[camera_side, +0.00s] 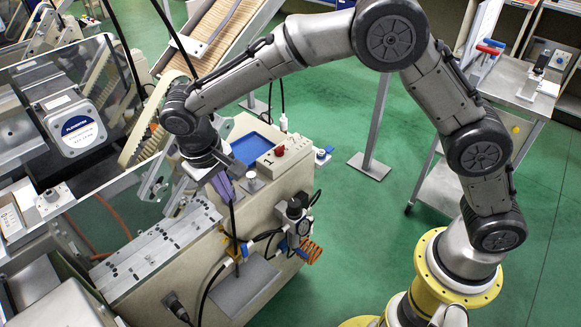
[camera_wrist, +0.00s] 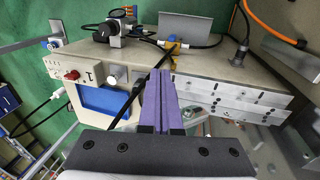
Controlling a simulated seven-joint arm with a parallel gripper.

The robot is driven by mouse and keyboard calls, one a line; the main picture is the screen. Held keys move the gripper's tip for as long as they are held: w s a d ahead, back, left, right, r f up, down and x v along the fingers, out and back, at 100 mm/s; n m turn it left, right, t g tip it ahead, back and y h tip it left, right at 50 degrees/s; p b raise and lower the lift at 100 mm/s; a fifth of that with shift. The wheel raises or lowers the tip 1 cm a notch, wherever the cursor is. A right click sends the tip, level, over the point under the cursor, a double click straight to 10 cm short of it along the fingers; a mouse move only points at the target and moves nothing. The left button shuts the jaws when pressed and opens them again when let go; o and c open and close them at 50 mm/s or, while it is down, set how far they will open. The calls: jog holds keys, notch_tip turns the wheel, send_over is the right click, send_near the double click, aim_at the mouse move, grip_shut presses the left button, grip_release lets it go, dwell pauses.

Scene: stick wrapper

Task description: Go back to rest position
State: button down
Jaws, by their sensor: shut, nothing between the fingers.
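My gripper (camera_side: 226,188) points down at the near end of the wrapping machine (camera_side: 255,215) in the side view. Its purple fingers are together with nothing between them. The wrist view shows the fingers (camera_wrist: 161,75) closed side by side, in front of the machine's beige housing (camera_wrist: 200,62). The fingertips appear close to the housing; I cannot tell whether they touch it. The arm arches from its yellow base at the lower right to the machine.
A blue tray (camera_side: 251,148) and a red knob (camera_side: 279,151) are on the machine top beside my gripper. A slotted metal rail (camera_side: 150,250) lies to the left. Hoses and a regulator (camera_side: 297,215) are on the front. Green floor (camera_side: 350,230) is open to the right.

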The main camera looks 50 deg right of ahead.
jog(key=s+d+r+t+y, duration=0.2)
jog(key=s+d+r, duration=0.9)
jog(key=d+r, duration=0.35)
jog(key=s+d+t, duration=0.1)
jog(key=s+d, duration=0.2)
jog(key=s, duration=0.4)
jog(key=s+d+f+t, duration=0.1)
jog(key=s+d, duration=0.3)
jog(key=s, duration=0.4)
jog(key=shift+d+t, duration=0.25)
jog(key=shift+t, duration=0.35)
